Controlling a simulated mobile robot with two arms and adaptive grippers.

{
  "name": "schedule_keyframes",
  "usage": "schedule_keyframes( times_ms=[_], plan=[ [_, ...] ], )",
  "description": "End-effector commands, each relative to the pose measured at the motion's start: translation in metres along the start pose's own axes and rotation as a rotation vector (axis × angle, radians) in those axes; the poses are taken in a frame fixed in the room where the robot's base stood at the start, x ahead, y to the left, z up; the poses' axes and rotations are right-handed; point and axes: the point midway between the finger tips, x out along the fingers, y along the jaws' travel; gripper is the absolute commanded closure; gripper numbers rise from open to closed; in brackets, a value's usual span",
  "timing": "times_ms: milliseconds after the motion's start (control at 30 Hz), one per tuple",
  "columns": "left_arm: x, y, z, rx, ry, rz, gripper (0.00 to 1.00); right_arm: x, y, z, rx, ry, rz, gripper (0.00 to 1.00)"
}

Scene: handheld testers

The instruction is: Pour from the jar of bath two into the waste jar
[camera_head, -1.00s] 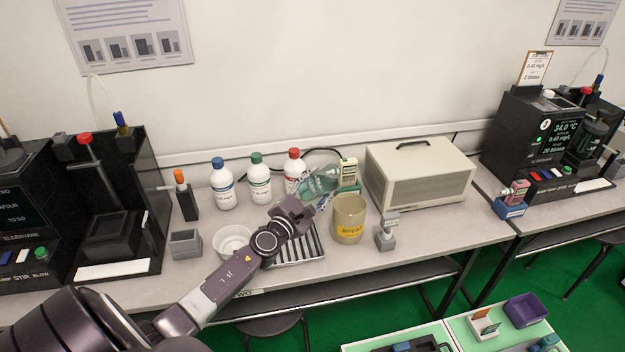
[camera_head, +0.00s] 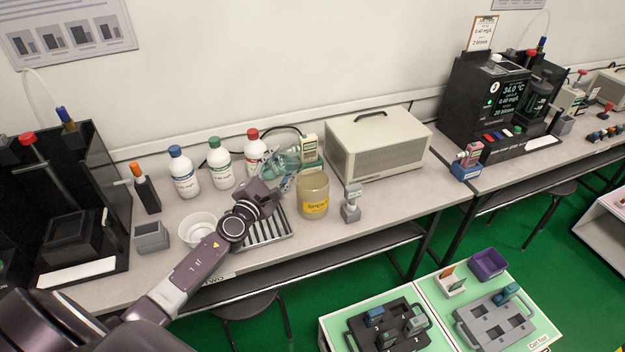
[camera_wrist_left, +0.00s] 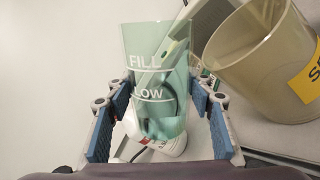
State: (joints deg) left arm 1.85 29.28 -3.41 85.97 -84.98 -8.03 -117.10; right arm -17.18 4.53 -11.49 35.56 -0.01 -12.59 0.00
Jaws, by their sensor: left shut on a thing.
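The jar of bath two, a clear green jar (camera_head: 285,161) marked FILL and LOW, is held leaning above the bench, just behind and left of the waste jar. My left gripper (camera_head: 279,184) is shut on it; its blue-padded fingers flank the jar (camera_wrist_left: 157,62) in the left wrist view. No stream of liquid shows, and I cannot tell how full the jar is. The waste jar (camera_head: 313,192), beige with a yellow label, stands upright and open on the bench; it is close on the right in the left wrist view (camera_wrist_left: 262,65). My right gripper is not in view.
Bottles with blue (camera_head: 184,174), green (camera_head: 220,165) and red (camera_head: 254,152) caps stand behind my arm. A white bowl (camera_head: 197,229) and a striped rack (camera_head: 262,228) lie in front. A beige box (camera_head: 378,146) and a small grey stand (camera_head: 351,205) are right of the waste jar.

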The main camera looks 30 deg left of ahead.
Motion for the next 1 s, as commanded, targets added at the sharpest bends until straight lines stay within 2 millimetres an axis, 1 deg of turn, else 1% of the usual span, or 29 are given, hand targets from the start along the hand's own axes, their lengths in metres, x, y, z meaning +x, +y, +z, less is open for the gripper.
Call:
schedule_keyframes(
  times_ms=[333, 600, 1000],
  plan=[
    [0.0007, 0.0027, 0.0016, 0.006, -0.002, 0.004, 0.93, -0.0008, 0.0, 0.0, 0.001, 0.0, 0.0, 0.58],
    [0.0012, 0.0042, 0.0024, 0.067, -0.002, 0.004, 0.93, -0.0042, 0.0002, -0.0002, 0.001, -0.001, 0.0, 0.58],
    [0.0011, 0.0039, 0.0021, 0.069, -0.002, 0.005, 0.93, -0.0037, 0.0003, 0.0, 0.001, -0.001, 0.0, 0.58]
  ],
)
